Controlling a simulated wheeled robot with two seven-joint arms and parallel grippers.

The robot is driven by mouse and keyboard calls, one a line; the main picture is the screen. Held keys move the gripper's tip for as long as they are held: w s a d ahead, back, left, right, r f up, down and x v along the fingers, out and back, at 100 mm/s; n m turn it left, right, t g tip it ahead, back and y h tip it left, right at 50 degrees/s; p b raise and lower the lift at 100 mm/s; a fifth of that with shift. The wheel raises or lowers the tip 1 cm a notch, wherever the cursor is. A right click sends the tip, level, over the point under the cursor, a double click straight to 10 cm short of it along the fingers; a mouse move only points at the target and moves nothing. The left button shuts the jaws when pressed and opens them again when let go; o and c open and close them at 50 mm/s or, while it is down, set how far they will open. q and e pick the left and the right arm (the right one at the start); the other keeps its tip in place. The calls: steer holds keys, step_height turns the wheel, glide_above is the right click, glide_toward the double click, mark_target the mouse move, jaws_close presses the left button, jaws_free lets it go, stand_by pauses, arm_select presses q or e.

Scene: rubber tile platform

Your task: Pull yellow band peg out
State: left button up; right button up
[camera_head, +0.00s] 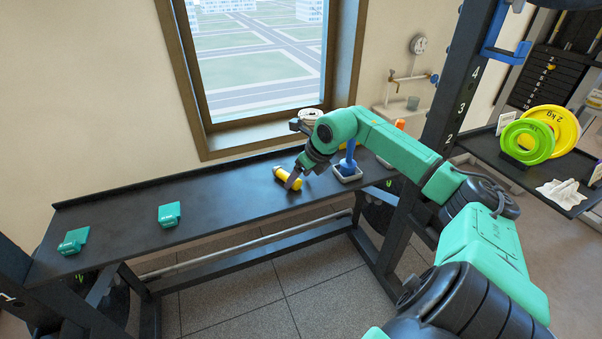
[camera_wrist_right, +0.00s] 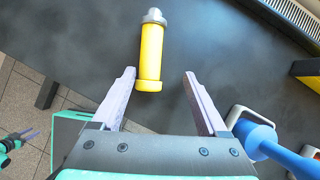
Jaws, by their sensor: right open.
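A yellow peg (camera_head: 287,177) with a grey end appears to lie on the dark shelf (camera_head: 235,205) below the window. In the right wrist view the yellow peg (camera_wrist_right: 151,55) points away from me, its near end close to the line between my fingertips. My right gripper (camera_head: 292,184) is at the peg in the head view. In the right wrist view my right gripper (camera_wrist_right: 160,74) is open, one finger on each side of the peg's near end, with gaps on both sides.
A blue peg (camera_head: 348,162) stands in a grey-rimmed tray (camera_head: 347,176) right of my right gripper. Two teal blocks (camera_head: 169,215) (camera_head: 74,241) are on the shelf's left part. The shelf between them and the yellow peg is clear. A dark numbered post (camera_head: 460,100) rises at the right.

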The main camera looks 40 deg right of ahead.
steer(key=shift+s+d+r, duration=0.15)
steer(key=shift+s+r, duration=0.15)
steer(key=shift+r, duration=0.15)
steer(key=b+v, duration=0.3)
steer(key=v, duration=0.2)
steer(key=shift+r, duration=0.1)
steer(key=v, duration=0.8)
steer(key=shift+r+b, duration=0.25)
steer(key=shift+b, duration=0.15)
